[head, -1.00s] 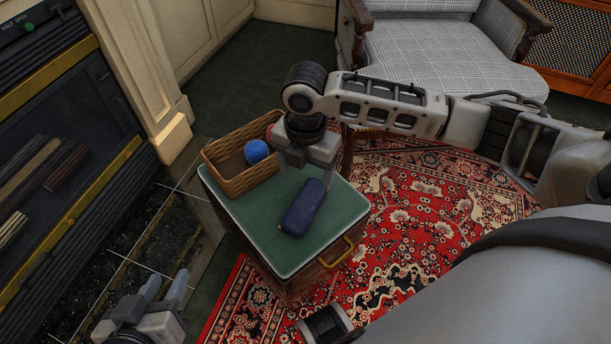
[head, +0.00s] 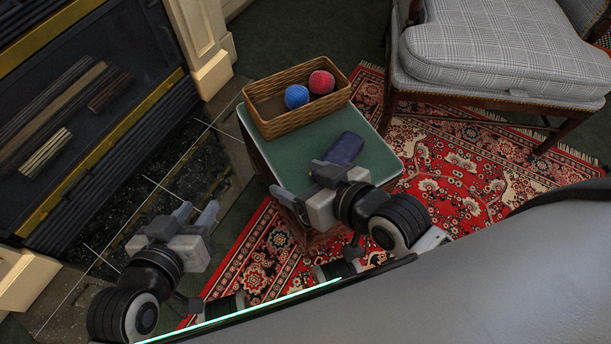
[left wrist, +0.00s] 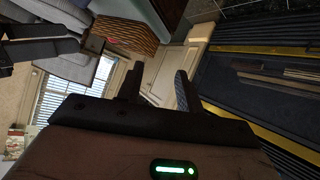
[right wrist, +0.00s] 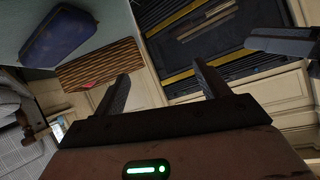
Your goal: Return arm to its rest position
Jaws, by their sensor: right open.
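My right gripper (head: 297,181) is open and empty, near the front left edge of the green-topped chest (head: 284,157). Its two spread fingers also show in the right wrist view (right wrist: 161,86), with nothing between them. My left gripper (head: 197,211) is open and empty in front of the hearth, left of the chest. Its fingers stand apart in the left wrist view (left wrist: 156,88). A dark blue case (head: 345,148) lies on the chest top, partly hidden behind my right gripper. A wicker basket (head: 290,121) on the chest holds a blue ball (head: 297,97) and a red ball (head: 321,82).
A fireplace (head: 101,163) with several sticks lies to the left. A plaid armchair (head: 490,60) stands at the back right. A red patterned rug (head: 465,190) covers the floor right of the chest. The basket's wall also shows in the right wrist view (right wrist: 97,66).

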